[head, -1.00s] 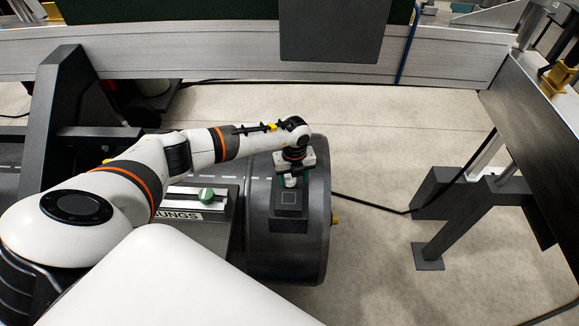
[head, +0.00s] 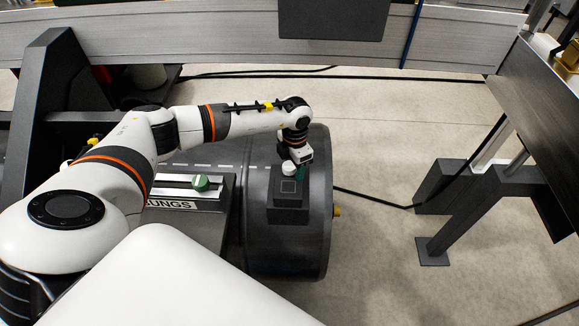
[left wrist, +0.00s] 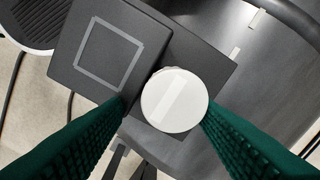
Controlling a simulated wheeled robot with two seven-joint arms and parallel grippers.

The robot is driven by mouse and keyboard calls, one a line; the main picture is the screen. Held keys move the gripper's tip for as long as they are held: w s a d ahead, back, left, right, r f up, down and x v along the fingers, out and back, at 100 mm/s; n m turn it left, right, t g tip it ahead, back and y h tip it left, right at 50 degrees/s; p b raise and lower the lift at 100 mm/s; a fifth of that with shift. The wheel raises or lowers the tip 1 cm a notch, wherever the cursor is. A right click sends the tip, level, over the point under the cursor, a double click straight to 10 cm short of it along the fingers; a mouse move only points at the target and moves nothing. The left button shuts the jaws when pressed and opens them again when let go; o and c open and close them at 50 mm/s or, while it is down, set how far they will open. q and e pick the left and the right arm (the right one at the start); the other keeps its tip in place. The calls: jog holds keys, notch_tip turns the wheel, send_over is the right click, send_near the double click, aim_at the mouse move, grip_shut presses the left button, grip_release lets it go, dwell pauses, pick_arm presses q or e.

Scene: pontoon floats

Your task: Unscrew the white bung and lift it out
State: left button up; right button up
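The white bung (head: 289,168) stands at the far edge of a dark block on top of the dark drum-shaped float (head: 262,235). In the left wrist view the round white top of the bung (left wrist: 174,100) shows a lighter bar across it. My left gripper (head: 292,164) is right at the bung. Its two green fingers (left wrist: 165,106) are spread, one on each side of the bung. A gap shows on the left side; the right finger looks very near or touching, I cannot tell which. The bung's thread is hidden. My right gripper is out of view.
A dark block with a square outline (head: 288,190) sits beside the bung. Left of the float is a tray with a BUNGS label (head: 170,204) and a green-topped bung (head: 201,183). A dark stand (head: 470,195) is at right, with a black cable (head: 375,200) on open floor.

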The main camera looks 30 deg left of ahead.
pick_arm(q)
jog(key=m+b, duration=0.1)
jog(key=m, duration=0.2)
jog(key=shift+a+f+b, duration=0.1)
jog(key=shift+f+b, duration=0.05)
jog(key=shift+b, duration=0.25)
jog(key=m+b, duration=0.2)
jog(key=m, duration=0.5)
jog(key=m+b, duration=0.1)
jog(key=shift+s+a+m, duration=0.2)
jog(key=shift+a+m, duration=0.15)
jog(key=shift+m, duration=0.05)
jog(key=shift+f+b, duration=0.1)
jog(key=shift+b, duration=0.25)
jog(key=shift+s+a, duration=0.15)
jog(key=shift+a, duration=0.05)
